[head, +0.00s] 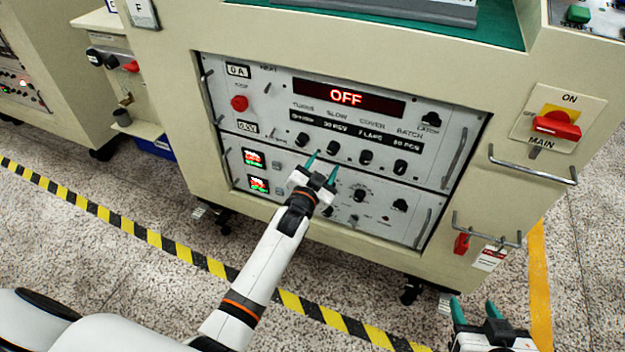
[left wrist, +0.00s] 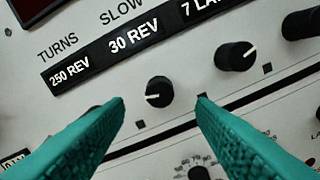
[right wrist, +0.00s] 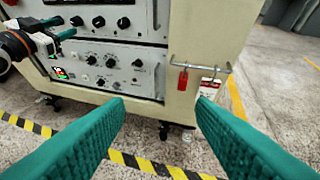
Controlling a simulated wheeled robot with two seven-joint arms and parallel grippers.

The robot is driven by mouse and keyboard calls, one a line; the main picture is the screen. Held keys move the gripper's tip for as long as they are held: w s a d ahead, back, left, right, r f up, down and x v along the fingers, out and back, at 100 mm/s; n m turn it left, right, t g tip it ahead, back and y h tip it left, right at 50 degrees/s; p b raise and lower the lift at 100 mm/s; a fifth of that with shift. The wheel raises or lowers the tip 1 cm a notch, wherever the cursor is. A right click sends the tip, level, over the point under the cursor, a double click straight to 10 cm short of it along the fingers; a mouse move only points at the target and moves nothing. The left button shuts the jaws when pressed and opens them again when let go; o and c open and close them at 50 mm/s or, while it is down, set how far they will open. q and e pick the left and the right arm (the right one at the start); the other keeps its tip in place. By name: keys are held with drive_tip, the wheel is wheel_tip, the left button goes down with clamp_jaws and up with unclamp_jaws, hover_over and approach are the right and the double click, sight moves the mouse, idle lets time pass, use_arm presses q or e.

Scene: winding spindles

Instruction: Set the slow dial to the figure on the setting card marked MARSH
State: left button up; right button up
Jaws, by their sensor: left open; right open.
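The slow dial (head: 332,149) is a black knob below the SLOW window, which reads 30 REV. In the left wrist view the slow dial (left wrist: 158,93) has its white mark pointing left. My left gripper (head: 321,167) is open and empty, close to the panel just below this dial. In the left wrist view the dial shows between the fingertips; I cannot tell whether they reach around it. My right gripper (head: 475,310) is open and empty, low at the right, away from the panel. I see no card readable as MARSH.
The red display (head: 346,97) reads OFF. Other knobs flank the slow dial, including the cover dial (head: 366,157) and batch dial (head: 400,167). A red main switch (head: 557,125), a rail handle (head: 487,232) and a hanging tag (head: 491,257) are at the right.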

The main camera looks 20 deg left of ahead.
use_arm(q)
drive_tip(key=s+p, duration=0.1)
drive_tip(key=s, duration=0.6)
drive_tip(key=shift+s+a+p, duration=0.15)
drive_tip(key=shift+s+p, duration=0.1)
drive_tip(key=shift+p, duration=0.15)
use_arm(e)
drive_tip(key=s+d+f+g+h, duration=0.1)
drive_tip(key=s+d+f+g, duration=0.2)
drive_tip(key=s+f+g, duration=0.2)
drive_tip(key=s, duration=0.2)
drive_tip(key=shift+s+g+h, duration=0.3)
drive_tip(key=shift+g, duration=0.1)
